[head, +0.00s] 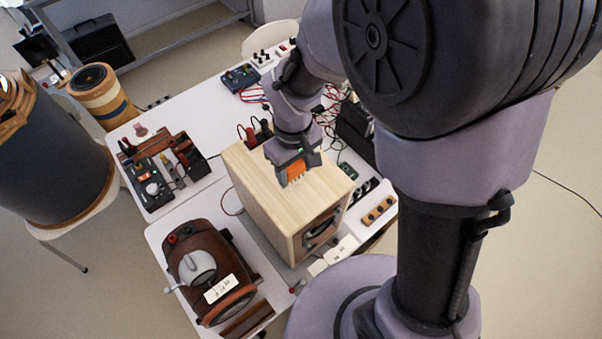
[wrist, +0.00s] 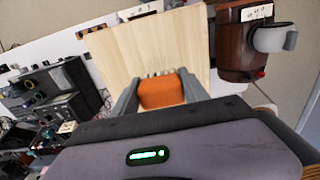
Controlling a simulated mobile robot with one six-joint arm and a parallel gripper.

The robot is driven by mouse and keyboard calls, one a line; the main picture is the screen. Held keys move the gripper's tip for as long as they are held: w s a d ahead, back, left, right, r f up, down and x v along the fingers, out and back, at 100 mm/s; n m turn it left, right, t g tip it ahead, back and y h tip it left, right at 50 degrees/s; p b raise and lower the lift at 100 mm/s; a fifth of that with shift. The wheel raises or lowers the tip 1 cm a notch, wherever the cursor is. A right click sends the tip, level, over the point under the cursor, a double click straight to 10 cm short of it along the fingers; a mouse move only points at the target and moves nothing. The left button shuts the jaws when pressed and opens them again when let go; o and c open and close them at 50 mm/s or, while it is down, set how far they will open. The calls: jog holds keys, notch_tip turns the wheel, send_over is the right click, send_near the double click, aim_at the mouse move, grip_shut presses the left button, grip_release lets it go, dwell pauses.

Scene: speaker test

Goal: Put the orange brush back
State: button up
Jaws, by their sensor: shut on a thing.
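The orange brush (head: 295,172) is between the fingers of my gripper (head: 292,170), above the top of a light wooden speaker box (head: 255,182). In the wrist view the orange brush (wrist: 162,92) sits between the two grey fingers of my gripper (wrist: 160,95), with pale bristle tufts at its far edge. The wooden top (wrist: 140,50) lies behind it in that view. I cannot tell whether the brush touches the wood. The gripper is shut on the brush.
A brown device with a grey handle (head: 200,265) stands left of the box. A multimeter (head: 153,188) and other instruments lie on the white table (head: 195,105) at the left. Black boxes and cables (head: 355,130) crowd behind the speaker box. A wooden block (head: 378,210) lies at its right.

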aim_at(302, 174)
jog(key=shift+d, duration=0.7)
notch_tip(302, 174, down, 3)
jog(key=shift+d+f, duration=0.15)
jog(key=shift+w+f, duration=0.15)
jog(key=shift+f, duration=0.1)
jog(key=shift+b, duration=0.3)
jog(key=shift+f, duration=0.15)
jog(key=o, duration=1.3)
